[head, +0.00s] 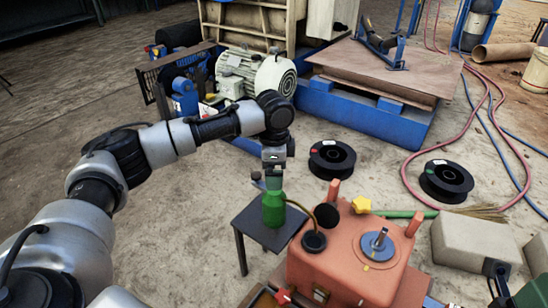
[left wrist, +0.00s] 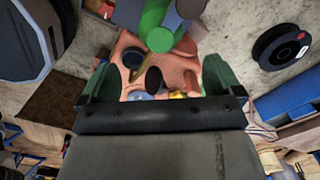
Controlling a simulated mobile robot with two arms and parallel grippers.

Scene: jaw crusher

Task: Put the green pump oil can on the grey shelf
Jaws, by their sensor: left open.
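The green pump oil can (head: 273,208) is upright at the small dark grey shelf (head: 254,230), a low table-like stand. Its base appears to rest on the top, near the middle. My left gripper (head: 273,178) points down directly above the can, close to its neck; whether it touches the can cannot be told. In the left wrist view the jaws of my left gripper (left wrist: 158,82) are apart, with nothing clearly between them. A green rounded shape shows at the top of that view; I cannot tell if it is the can. My right gripper is not in view.
An orange machine housing (head: 345,262) with a yellow knob stands right beside the shelf. Two black spools (head: 332,158) (head: 446,180) lie on the floor. A motor (head: 255,75) and blue frame stand behind. Hoses (head: 495,105) run at right. Floor left of the shelf is clear.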

